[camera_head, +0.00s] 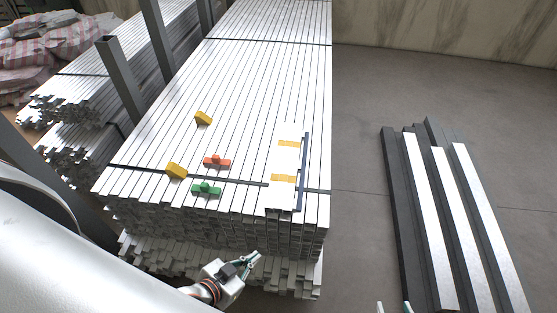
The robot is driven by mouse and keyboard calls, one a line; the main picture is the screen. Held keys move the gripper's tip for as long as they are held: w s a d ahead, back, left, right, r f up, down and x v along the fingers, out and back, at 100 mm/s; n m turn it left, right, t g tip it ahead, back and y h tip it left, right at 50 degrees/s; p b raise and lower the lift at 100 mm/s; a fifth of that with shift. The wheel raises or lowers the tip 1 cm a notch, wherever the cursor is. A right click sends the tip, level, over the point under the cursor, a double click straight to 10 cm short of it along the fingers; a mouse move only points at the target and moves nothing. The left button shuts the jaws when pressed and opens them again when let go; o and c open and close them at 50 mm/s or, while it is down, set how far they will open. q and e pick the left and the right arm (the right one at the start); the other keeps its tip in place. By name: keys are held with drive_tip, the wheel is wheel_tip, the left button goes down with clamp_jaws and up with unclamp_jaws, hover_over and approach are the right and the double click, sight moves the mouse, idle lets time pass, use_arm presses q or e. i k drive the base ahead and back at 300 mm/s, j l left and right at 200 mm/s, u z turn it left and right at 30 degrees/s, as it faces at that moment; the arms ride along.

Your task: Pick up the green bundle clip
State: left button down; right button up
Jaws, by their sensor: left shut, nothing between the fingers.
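The green bundle clip (206,189) lies on top of the large stack of metal bars, near its front edge and just in front of the dark strap. My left gripper (257,258) is shut and empty, in front of the stack and to the lower right of the green clip, apart from it. Of my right gripper (394,307), only two fingertips show at the bottom edge. They are apart with nothing visible between them; the rest is out of frame.
A red clip (217,162) and two yellow blocks (203,118) (176,171) lie near the green clip. A white panel with yellow bands (287,160) lies to the right. Grey posts (122,88) stand left of the stack. Loose beams (430,220) lie on the floor at right.

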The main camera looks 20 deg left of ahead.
sight(204, 187)
drive_tip(key=u, duration=1.4)
